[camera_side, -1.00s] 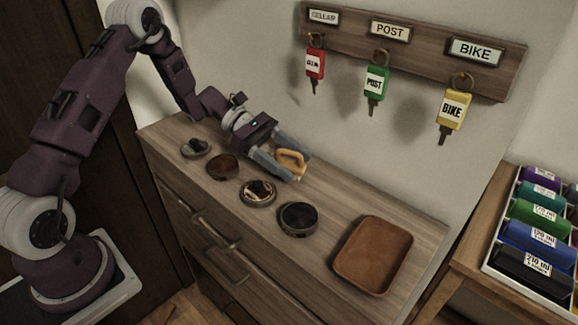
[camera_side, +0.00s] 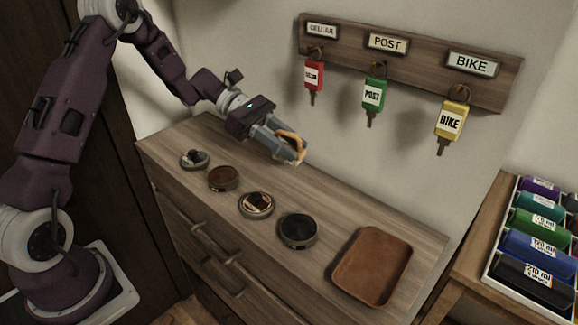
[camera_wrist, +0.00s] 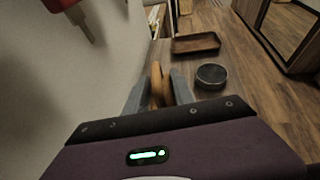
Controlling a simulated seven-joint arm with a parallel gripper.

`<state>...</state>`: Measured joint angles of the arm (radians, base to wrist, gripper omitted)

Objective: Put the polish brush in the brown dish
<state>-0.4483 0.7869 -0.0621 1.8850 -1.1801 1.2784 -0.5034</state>
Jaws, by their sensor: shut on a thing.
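The polish brush (camera_side: 294,139) shows as a light orange-brown wooden piece between the fingers of my gripper (camera_side: 288,150). My gripper is shut on it and holds it above the dresser top. In the wrist view the brush (camera_wrist: 156,86) stands between the two grey fingers (camera_wrist: 160,95). The fingers hide part of it. The brown dish (camera_side: 372,265) is a shallow, rounded rectangular tray, empty, at the right end of the dresser top. It also shows ahead in the wrist view (camera_wrist: 196,43). My gripper is apart from it, up and to its left.
Several round tins stand along the dresser's front edge, among them a dark one (camera_side: 297,231) beside the dish. Red, green and yellow tagged keys (camera_side: 373,95) hang from a wall rack (camera_side: 410,58) behind. A side table at right holds a tray of coloured bottles (camera_side: 537,235).

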